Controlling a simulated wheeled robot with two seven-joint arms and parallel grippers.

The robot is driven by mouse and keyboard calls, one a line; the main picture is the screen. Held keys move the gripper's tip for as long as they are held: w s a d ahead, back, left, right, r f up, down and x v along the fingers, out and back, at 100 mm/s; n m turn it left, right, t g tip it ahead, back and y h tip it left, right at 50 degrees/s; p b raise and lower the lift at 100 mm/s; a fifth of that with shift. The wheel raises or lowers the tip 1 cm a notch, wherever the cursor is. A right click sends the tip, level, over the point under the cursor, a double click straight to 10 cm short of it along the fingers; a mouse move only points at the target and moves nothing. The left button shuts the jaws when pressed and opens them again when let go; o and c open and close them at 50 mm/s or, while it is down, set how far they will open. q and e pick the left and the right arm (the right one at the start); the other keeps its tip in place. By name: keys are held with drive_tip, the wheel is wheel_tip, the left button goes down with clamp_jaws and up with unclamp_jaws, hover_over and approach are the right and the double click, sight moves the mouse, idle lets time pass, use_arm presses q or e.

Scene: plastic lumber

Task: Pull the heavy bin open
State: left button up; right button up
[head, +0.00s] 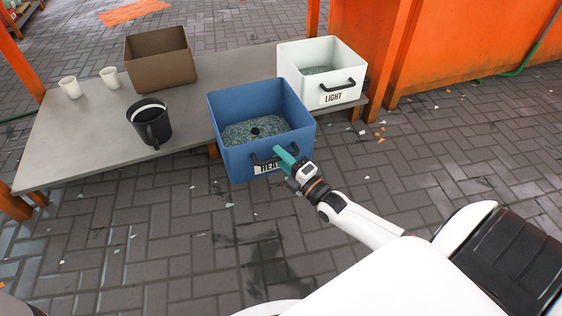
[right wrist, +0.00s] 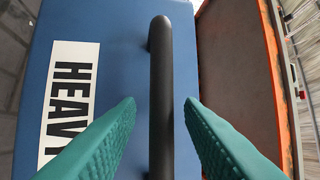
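The heavy bin is a blue open box (head: 233,157) at the table's front edge, holding grey-green flakes and a small dark round object. Its front carries a white "HEAVY" label, which also shows in the right wrist view (right wrist: 68,105). A black bar handle (right wrist: 160,90) crosses the bin's front. My right gripper (head: 281,158) is at the handle. In the right wrist view its two teal fingers (right wrist: 160,102) are apart, one on each side of the handle, with gaps showing. Whether the fingertips reach past the bar is unclear. My left gripper is not in view.
The grey table (head: 85,140) bears a white "LIGHT" bin (head: 318,87), a brown box (head: 160,60), a black mug-like bucket (head: 146,122) and two white cups (head: 109,77). Orange panels (head: 450,45) stand at the right. The paved floor (head: 160,240) in front is mostly clear, with small scraps.

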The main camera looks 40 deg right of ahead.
drive_tip(key=shift+w, duration=0.1)
drive_tip(key=shift+c, duration=0.5)
clamp_jaws()
drive_tip(key=shift+w+d, duration=0.2)
drive_tip(key=shift+w, duration=0.55)
drive_tip(key=shift+w+d, duration=0.15)
drive_tip(key=shift+w, duration=0.6)
drive_tip(key=shift+o, duration=0.5)
unclamp_jaws()
drive_tip(key=shift+s, duration=0.1)
